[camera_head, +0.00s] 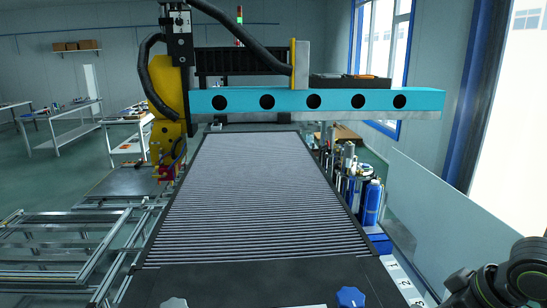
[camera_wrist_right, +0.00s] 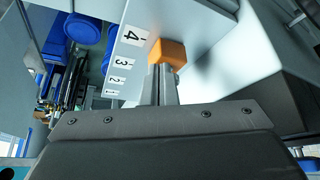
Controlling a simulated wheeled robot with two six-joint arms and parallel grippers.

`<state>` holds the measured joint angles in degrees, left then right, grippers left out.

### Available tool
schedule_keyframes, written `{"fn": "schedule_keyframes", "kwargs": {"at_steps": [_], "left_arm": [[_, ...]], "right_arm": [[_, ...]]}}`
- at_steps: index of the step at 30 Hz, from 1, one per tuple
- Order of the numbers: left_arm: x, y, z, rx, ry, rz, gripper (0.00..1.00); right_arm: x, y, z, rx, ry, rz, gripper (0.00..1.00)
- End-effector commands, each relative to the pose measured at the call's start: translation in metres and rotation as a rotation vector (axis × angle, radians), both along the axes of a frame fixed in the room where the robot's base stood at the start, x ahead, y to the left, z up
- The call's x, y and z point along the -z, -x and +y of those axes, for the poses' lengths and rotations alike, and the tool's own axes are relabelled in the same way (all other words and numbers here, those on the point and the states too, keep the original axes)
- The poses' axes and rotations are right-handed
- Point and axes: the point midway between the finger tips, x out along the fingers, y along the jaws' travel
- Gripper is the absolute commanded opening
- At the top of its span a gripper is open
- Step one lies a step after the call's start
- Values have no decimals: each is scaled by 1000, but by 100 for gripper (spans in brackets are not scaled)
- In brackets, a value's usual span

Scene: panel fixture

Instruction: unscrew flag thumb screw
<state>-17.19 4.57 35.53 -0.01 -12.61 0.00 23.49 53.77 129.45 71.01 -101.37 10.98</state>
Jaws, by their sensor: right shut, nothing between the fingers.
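In the right wrist view an orange block-shaped part (camera_wrist_right: 172,52), perhaps the flag thumb screw, stands at the edge of a light grey panel (camera_wrist_right: 200,22) beside the number 4 label. My right gripper (camera_wrist_right: 161,70) points at it, with its grey fingers shut and empty. The fingertips overlap the orange part's lower edge in the picture; I cannot tell whether they touch it. Any threaded shaft is hidden. The orange part is not seen in the head view, where only my right arm shows at the lower right. My left gripper is in neither view.
A numbered label strip (camera_head: 393,266) runs along the bench's right side. A blue knob (camera_head: 350,297) and a pale knob (camera_head: 173,303) sit at the front edge. The slatted bed (camera_head: 250,200) is clear beneath a cyan gantry beam (camera_head: 330,101). Blue round parts (camera_wrist_right: 82,28) lie left of the labels.

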Motion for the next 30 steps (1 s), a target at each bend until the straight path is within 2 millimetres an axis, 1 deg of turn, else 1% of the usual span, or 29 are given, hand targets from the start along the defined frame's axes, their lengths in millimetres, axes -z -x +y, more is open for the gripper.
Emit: {"fn": "schedule_keyframes", "kwargs": {"at_steps": [8,17,20,30], "left_arm": [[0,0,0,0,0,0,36],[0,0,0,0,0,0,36],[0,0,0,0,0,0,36],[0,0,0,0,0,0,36]], "right_arm": [[0,0,0,0,0,0,0],[-1,5,-7,0,0,0,0],[-8,4,-7,-1,2,-2,0],[-49,4,-7,0,2,-4,0]]}}
